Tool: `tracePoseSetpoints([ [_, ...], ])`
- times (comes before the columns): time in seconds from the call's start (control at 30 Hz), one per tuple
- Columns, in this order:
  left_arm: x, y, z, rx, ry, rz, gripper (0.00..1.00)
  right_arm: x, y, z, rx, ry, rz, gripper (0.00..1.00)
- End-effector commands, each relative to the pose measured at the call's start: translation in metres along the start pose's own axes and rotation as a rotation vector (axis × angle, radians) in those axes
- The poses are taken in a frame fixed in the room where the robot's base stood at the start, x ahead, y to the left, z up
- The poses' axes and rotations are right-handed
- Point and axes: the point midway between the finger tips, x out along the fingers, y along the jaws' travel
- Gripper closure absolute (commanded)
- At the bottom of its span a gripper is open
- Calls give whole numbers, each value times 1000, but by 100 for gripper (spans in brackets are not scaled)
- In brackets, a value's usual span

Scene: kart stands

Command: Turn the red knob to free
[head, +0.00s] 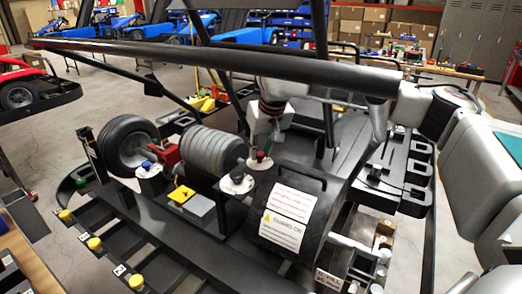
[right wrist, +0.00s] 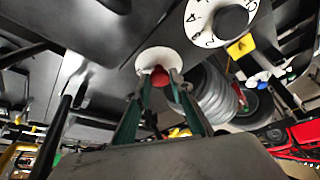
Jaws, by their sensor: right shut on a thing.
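The red knob (head: 261,154) stands on a round white plate (head: 262,163) near the middle of the head view, behind the black drum. In the right wrist view the red knob (right wrist: 160,76) shows between my fingertips, in front of its white plate (right wrist: 151,58). My right gripper (head: 263,146) reaches down to it from above, partly behind the thick black bar. In the right wrist view the right gripper (right wrist: 161,84) is shut on the red knob, one green-padded finger on each side. Any pointer or marking for the knob's setting is unreadable. My left gripper is not in view.
A black drum (head: 315,205) with a warning label stands close in front of the knob. A black knob on a white dial (head: 237,182) and grey ribbed rolls (head: 200,150) are to its left. A thick black bar (head: 220,60) crosses above. Yellow-capped posts (head: 95,244) line the front left.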

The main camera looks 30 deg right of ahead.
Motion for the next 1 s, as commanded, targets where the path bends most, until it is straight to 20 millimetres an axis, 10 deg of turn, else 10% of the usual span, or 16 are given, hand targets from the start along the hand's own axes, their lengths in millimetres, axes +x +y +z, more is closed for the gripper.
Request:
tracePoseSetpoints([
  [0.1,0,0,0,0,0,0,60,0,0,0,0,0,0,62],
  [0.57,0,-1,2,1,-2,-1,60,-9,0,-1,-1,2,0,62],
  [1.0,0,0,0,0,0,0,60,-92,0,-1,-1,4,0,62],
])
